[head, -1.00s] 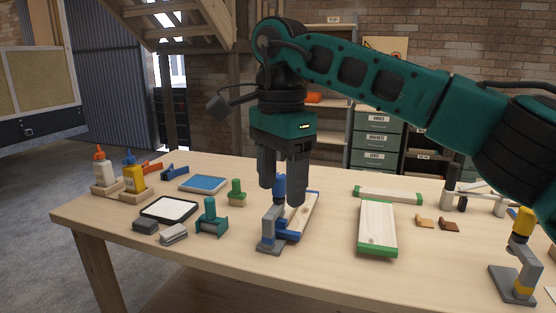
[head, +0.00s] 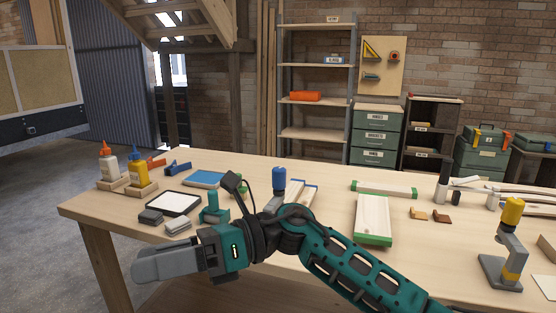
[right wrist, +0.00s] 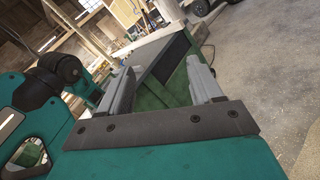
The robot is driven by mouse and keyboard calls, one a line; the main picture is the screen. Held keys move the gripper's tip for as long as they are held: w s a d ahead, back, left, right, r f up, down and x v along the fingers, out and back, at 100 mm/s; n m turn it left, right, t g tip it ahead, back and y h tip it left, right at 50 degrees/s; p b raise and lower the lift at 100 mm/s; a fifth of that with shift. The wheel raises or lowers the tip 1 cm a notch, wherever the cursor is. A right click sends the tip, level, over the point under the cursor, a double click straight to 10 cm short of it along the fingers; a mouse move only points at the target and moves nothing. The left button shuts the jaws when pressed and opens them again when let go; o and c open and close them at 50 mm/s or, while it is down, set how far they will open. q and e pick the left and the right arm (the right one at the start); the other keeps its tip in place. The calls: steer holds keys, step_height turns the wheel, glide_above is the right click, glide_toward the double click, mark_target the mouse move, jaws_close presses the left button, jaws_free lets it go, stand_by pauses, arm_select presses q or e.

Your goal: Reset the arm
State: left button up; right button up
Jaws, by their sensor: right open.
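My right arm comes into the head view from the lower right and is folded low across the front of the workbench (head: 330,170). My right gripper (head: 140,268) points left, in front of the bench's near edge. In the right wrist view its two grey fingers (right wrist: 160,88) stand apart with nothing held between them. The blue-topped clamp (head: 279,180) stands on the bench behind my arm, and its lower part is hidden by the arm. My left gripper is not in view.
Glue bottles (head: 137,170) stand at the bench's left end, near a black-framed white panel (head: 173,203). A green-ended board (head: 373,218) lies right of centre. A yellow-topped clamp (head: 511,212) stands at the right. Open floor (head: 40,240) lies left of the bench.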

steer(key=w+d+f+m+t+h, duration=0.1)
steer(key=w+d+f+m+t, duration=0.3)
steer(key=m+t, duration=0.6)
steer(key=w+d+f+m+t+h, duration=0.1)
steer(key=d+f+m+t, duration=0.45)
steer(key=m, duration=0.75)
steer(key=w+d+f+m+t+h, duration=0.1)
steer(key=w+d+f+m+t, duration=0.2)
steer(key=d+m+t, duration=0.55)
steer(key=s+d+f+m+g+h, duration=0.3)
steer(key=s+d+f+m+h, duration=0.2)
steer(key=f, duration=0.7)
steer(key=s+d+f+m+g+h, duration=0.2)
steer(key=s+d+f+m+h, duration=0.4)
steer(key=s+d+f+m, duration=0.4)
step_height(320, 180, down, 2)
steer(key=s+m, duration=0.2)
steer(key=m, duration=0.2)
steer(key=shift+g+h, duration=0.3)
steer(key=shift+g, duration=0.1)
